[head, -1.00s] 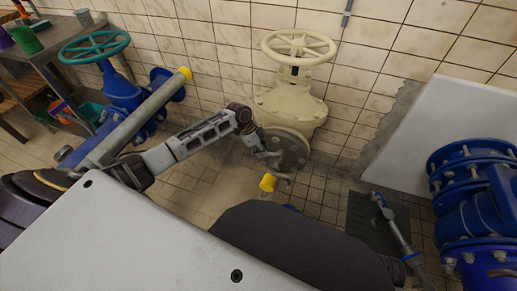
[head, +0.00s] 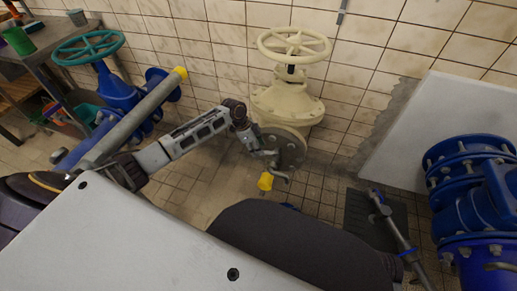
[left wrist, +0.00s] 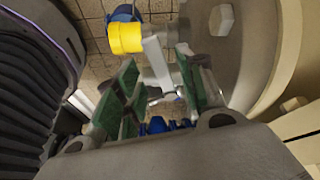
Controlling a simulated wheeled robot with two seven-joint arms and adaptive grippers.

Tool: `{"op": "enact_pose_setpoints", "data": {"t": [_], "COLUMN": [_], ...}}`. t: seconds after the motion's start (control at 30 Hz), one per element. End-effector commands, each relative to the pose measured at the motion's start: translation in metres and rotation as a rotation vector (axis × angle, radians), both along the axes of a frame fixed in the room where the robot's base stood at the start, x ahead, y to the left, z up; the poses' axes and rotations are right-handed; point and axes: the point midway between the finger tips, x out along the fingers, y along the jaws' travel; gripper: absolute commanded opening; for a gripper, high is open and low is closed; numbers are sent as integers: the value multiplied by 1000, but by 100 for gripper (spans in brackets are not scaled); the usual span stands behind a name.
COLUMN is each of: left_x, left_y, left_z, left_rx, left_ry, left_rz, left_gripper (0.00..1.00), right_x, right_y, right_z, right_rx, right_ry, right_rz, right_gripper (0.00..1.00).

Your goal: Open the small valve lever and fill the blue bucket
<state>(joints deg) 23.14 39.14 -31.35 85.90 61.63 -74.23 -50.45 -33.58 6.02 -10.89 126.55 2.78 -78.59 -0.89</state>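A short yellow pipe end (head: 265,181) hangs low beside the cream valve's flange in the head view. It shows at the top of the left wrist view (left wrist: 126,38). A pale metal lever (left wrist: 158,62) sits beside it. My left gripper (head: 270,158) is at the flange, just above the yellow end. In the left wrist view its green-padded fingers (left wrist: 155,88) are apart, with the lever partly between them; contact cannot be told. A small blue patch (head: 290,207), perhaps the bucket, shows below, mostly hidden by a dark rounded shape.
The cream valve (head: 287,100) with its handwheel stands against the tiled wall. A blue valve with a teal wheel (head: 88,47) and a workbench (head: 45,55) are at left. Large blue pipes (head: 470,190) and a white panel (head: 425,130) stand at right.

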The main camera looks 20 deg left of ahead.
Motion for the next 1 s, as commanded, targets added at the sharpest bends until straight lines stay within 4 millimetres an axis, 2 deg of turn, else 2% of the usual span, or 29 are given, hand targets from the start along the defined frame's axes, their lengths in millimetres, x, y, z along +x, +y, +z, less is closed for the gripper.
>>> {"op": "enact_pose_setpoints", "data": {"t": [0.6,0.8,1.0], "left_x": [-12,-14,-15], "left_y": [31,37,38], "left_z": [80,94,98], "left_rx": [2,2,0], "left_ry": [-2,-1,-1], "left_rz": [0,1,0], "left_gripper": [39,39,39], "right_x": [0,0,0], "right_y": [0,0,0], "right_z": [0,0,0], "right_rx": [0,0,0], "right_ry": [0,0,0], "right_rz": [-1,-1,-1], "right_gripper": [39,39,39]}}
